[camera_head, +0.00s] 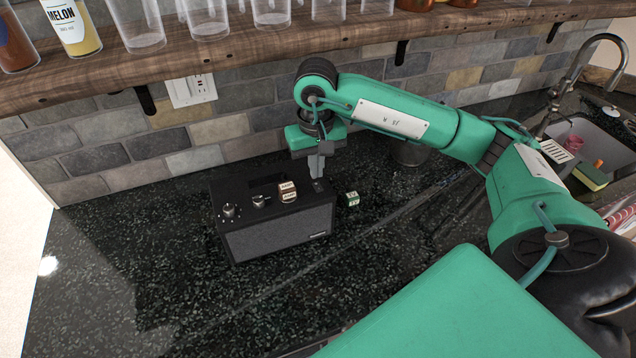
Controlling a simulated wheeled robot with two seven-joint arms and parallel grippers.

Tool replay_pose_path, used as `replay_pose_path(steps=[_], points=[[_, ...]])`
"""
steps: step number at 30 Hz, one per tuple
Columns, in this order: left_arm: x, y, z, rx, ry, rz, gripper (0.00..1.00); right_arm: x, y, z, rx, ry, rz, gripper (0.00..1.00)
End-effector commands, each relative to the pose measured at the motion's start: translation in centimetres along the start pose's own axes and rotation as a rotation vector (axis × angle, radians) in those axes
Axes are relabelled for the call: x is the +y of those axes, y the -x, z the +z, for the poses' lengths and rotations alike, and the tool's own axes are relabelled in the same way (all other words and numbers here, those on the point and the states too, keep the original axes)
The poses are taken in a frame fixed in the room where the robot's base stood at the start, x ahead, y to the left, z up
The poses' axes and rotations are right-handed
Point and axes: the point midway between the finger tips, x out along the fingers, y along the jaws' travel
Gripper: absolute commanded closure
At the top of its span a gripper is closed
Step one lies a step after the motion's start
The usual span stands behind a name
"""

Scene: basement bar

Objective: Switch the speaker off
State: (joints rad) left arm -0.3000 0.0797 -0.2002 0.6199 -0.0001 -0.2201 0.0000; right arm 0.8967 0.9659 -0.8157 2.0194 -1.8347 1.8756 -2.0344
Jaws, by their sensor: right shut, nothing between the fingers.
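The speaker (277,231) is a black box with a grey front grille, standing on the dark speckled counter. Its top has several silver knobs and small switches toward the left and middle. Small labelled blocks (287,191) sit on its top near the middle. My right gripper (318,176) points down over the right end of the speaker's top, its fingers together with nothing between them. The fingertips are at or just above the top surface; I cannot tell if they touch, and they hide part of that end. My left gripper is not in view.
A small green-and-white block (349,199) lies on the counter (150,270) right of the speaker. A wooden shelf (250,48) with glasses and bottles overhangs the back. A sink (600,140) with a faucet is at the right. The counter left of the speaker is clear.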

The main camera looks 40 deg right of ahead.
Motion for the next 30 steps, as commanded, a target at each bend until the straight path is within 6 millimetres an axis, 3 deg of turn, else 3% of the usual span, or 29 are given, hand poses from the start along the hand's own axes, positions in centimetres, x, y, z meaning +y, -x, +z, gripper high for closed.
replay_pose_path(steps=[15,30], points=[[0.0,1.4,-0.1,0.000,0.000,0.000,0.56,0.0,4.2,0.0,0.002,0.000,0.000,1.00],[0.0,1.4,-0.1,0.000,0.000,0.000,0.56,0.0,4.5,0.0,0.001,0.000,0.000,1.00]])
